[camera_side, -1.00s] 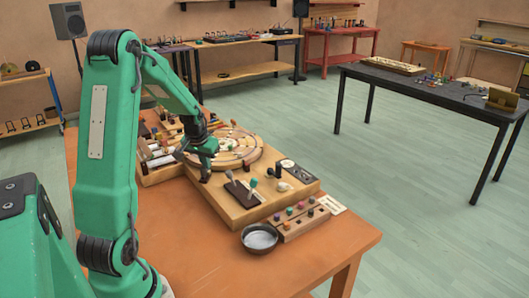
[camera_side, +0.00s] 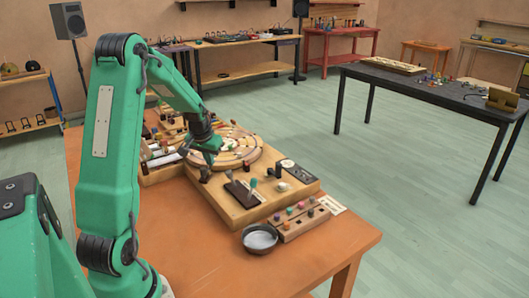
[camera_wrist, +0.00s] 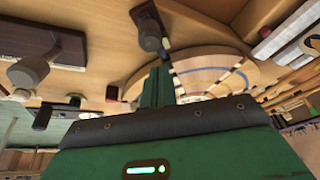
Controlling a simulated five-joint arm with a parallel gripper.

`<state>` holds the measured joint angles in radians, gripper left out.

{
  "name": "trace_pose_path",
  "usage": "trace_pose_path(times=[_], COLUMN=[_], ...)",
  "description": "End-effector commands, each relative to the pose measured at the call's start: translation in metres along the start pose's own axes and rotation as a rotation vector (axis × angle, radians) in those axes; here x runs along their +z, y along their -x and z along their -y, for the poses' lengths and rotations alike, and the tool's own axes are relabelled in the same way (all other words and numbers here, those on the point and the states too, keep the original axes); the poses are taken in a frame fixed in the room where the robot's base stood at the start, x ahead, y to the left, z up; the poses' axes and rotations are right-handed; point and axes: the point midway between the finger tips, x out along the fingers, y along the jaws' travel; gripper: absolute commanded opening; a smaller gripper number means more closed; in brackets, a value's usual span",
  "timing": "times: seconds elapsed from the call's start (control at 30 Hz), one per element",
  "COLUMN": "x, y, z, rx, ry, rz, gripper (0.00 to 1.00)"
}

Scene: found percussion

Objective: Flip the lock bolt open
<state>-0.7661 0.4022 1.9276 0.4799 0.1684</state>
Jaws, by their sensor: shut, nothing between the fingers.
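My gripper (camera_side: 209,163) is shut and empty, low over the wooden board (camera_side: 228,209), at the near-left edge of the round wooden piece (camera_side: 252,151). In the wrist view my fingers (camera_wrist: 157,86) are together and point at the board. A small dark block (camera_side: 205,175) stands just below my gripper in the side view. A grey rounded knob on a dark mount (camera_wrist: 148,32) lies just beyond my fingertips in the wrist view, with a visible gap. It may be the lock bolt, but I cannot tell its position for sure.
A dark plate (camera_side: 240,195) with a grey and a teal lever stands on the near part of the board. A metal bowl (camera_side: 260,239) and a block with coloured knobs (camera_side: 300,221) sit in front. The orange table (camera_side: 190,256) is bare at its near left.

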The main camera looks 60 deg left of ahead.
Motion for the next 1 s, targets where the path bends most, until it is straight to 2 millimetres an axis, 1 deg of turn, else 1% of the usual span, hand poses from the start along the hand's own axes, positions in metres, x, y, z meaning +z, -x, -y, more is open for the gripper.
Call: trace_pose_path(times=[0.17,0.2,0.47,0.8,1.0], x=[-0.016,-0.015,-0.015,-0.015,-0.014], y=[-0.004,0.003,0.032,0.078,0.094], z=[0.000,0.000,0.002,0.005,0.006], rx=[0.001,0.000,-0.002,-0.004,-0.004], ry=[-0.001,0.000,0.000,0.000,0.000], rz=[-0.007,-0.009,-0.012,-0.011,-0.009], gripper=[0.00,0.00,0.00,0.00,0.00])
